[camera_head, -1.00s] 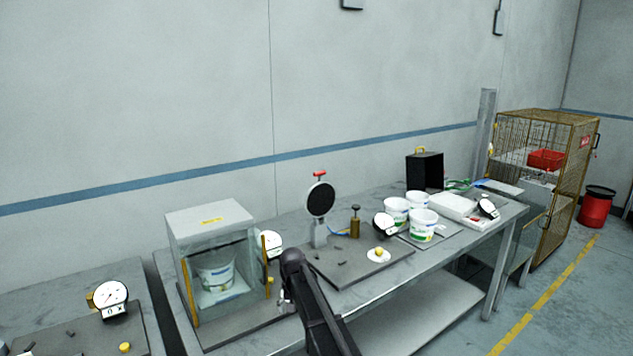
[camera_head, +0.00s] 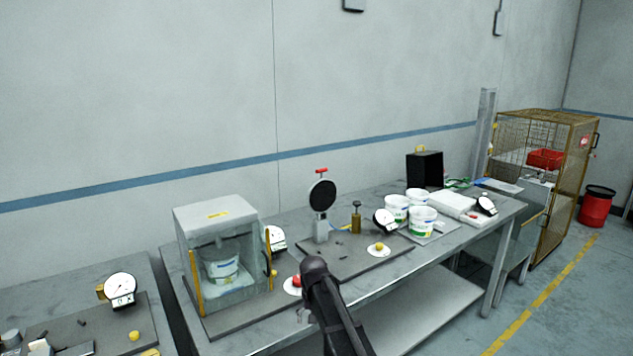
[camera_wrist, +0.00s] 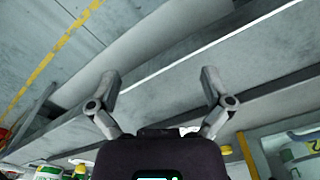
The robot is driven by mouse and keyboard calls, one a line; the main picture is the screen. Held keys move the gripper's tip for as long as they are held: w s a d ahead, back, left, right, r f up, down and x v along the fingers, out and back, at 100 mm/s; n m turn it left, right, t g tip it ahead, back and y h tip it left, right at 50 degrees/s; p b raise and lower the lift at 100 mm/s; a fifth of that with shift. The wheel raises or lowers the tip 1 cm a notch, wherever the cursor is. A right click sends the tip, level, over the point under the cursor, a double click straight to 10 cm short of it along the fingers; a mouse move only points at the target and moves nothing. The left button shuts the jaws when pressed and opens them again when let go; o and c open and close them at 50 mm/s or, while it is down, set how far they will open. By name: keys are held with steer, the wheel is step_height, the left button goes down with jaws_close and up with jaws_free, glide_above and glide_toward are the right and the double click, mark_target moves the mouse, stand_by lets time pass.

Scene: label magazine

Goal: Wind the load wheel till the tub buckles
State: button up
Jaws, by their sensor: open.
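A white tub (camera_head: 222,269) with a blue-green label stands inside a clear-walled test box (camera_head: 215,213) on the left part of the bench. I cannot make out the load wheel for certain; my dark arm stands in front of the area right of the box. My gripper (camera_wrist: 158,85) is open and empty, its two fingers well apart in the wrist view, with the bench edge and floor beyond them.
A dial gauge (camera_head: 274,238) and a red button (camera_head: 296,281) sit right of the box. A plate with a round black disc (camera_head: 322,194) stands mid-bench. Several white tubs (camera_head: 422,220) stand farther right.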

steer(key=s+d, duration=1.8)
steer(key=s, duration=0.3)
steer(key=shift+s, duration=0.35)
steer(key=shift+a, duration=0.1)
stand_by(1.4)
